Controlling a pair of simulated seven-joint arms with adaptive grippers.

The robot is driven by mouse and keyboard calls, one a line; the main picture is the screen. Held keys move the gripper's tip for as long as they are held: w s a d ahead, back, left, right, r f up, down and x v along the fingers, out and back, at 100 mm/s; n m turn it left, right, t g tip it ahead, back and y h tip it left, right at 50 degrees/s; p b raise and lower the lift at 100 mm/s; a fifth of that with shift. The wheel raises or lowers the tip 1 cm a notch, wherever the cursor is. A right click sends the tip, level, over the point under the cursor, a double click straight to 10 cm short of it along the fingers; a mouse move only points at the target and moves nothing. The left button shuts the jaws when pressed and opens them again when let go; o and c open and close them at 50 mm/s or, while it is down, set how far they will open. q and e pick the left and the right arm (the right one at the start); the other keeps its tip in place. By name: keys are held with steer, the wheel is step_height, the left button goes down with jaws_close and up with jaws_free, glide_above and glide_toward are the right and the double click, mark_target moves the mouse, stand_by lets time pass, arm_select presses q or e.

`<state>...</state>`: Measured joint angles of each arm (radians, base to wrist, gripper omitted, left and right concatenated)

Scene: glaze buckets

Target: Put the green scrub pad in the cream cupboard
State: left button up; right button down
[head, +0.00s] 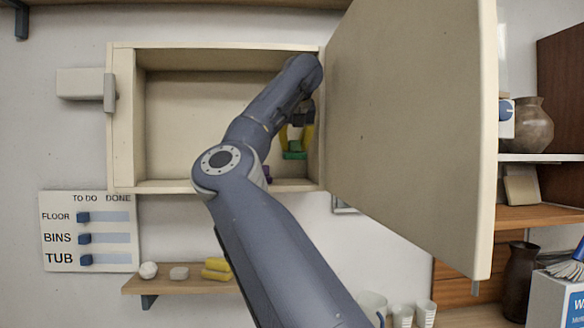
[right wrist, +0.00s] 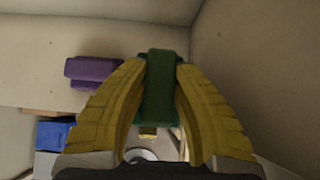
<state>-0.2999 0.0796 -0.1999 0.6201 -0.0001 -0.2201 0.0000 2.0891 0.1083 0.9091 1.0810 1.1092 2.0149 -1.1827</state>
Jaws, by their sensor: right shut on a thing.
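The cream cupboard (head: 125,120) is on the wall, with its big door (head: 410,120) swung open to the right. My right arm reaches across its opening. My right gripper (head: 297,140) has yellow fingers and points down inside the right part of the opening. It is shut on the green scrub pad (head: 294,155), which is held above the cupboard floor near the right side wall. The right wrist view shows the pad (right wrist: 160,90) upright between the two fingertips (right wrist: 160,72). My left gripper is not in view.
A purple pad (right wrist: 92,70) lies on the cupboard floor, left of the green one; my arm partly hides it in the head view (head: 267,174). A shelf (head: 170,287) below holds yellow sponges (head: 217,269) and pale lumps. A brown vase (head: 532,125) stands at right.

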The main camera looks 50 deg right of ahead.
mark_target(295, 152)
steer(key=shift+w+d, duration=1.25)
steer(key=shift+f, duration=2.95)
steer(key=shift+w+d+f, duration=0.1)
steer(key=shift+w+f, duration=0.05)
steer(key=shift+f, duration=0.4)
steer(key=shift+f, duration=0.1)
steer(key=c, duration=1.1)
jaws_free()
steer(key=shift+c, duration=0.2)
steer(key=shift+r, duration=0.2)
steer(key=v, duration=1.1)
steer(key=shift+s+a+r, duration=0.2)
steer(key=shift+r, duration=0.1)
